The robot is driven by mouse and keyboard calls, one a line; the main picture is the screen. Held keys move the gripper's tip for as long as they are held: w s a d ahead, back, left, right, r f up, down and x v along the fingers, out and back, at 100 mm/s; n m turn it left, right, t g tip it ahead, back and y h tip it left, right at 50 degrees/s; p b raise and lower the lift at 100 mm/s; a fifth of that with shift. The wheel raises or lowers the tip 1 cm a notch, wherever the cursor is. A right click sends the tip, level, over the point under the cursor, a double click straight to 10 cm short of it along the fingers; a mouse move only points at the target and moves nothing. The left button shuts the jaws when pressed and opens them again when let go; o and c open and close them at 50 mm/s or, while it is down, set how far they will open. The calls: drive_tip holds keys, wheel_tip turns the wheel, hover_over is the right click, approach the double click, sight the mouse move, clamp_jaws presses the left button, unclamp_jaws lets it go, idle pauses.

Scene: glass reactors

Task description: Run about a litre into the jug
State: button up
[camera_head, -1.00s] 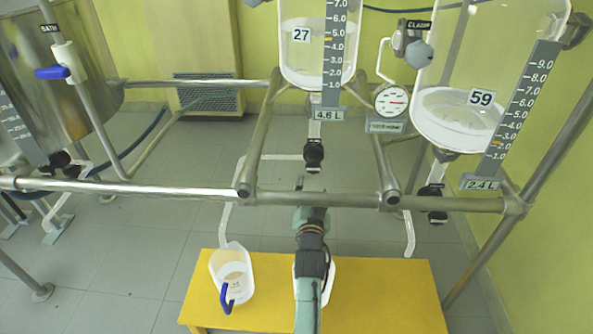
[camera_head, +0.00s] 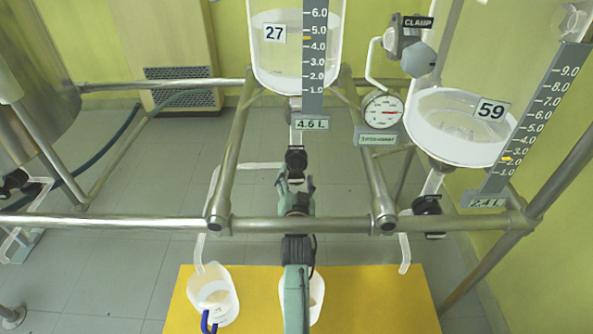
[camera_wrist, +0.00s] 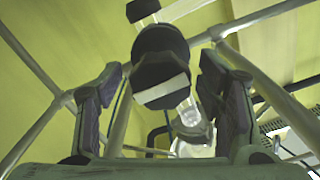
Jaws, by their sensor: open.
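Glass vessel 27 (camera_head: 297,62) hangs at the centre, its plate (camera_head: 311,124) reading 4.6 L. Below it is a black valve knob (camera_head: 295,160), also in the wrist view (camera_wrist: 160,65) with a pale stripe. A clear outlet tube (camera_head: 202,250) runs down at the left to a white jug (camera_head: 213,296) with a blue handle on the yellow stand. A second white container (camera_head: 316,297) is partly hidden behind my arm. My gripper (camera_head: 296,186) is open, just below the knob in the head view; in the wrist view the knob appears between the fingers (camera_wrist: 163,95). Contact cannot be told.
Vessel 59 (camera_head: 462,128), marked 2.4 L, hangs at right with its own black valve (camera_head: 427,204). A round gauge (camera_head: 382,110) and a clamp (camera_head: 408,45) are between the vessels. A metal rail (camera_head: 110,221) crosses in front. The yellow stand (camera_head: 385,300) has free room at right.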

drive_tip(key=shift+r, duration=0.1)
drive_tip(key=c, duration=1.1)
drive_tip(key=n, duration=0.5)
drive_tip(key=shift+n, duration=0.3)
drive_tip(key=shift+c, duration=0.2)
drive_tip(key=shift+r, duration=0.1)
drive_tip(key=o, duration=1.1)
drive_tip(key=shift+o, duration=0.2)
drive_tip(key=s, duration=0.7)
drive_tip(key=shift+s, duration=0.3)
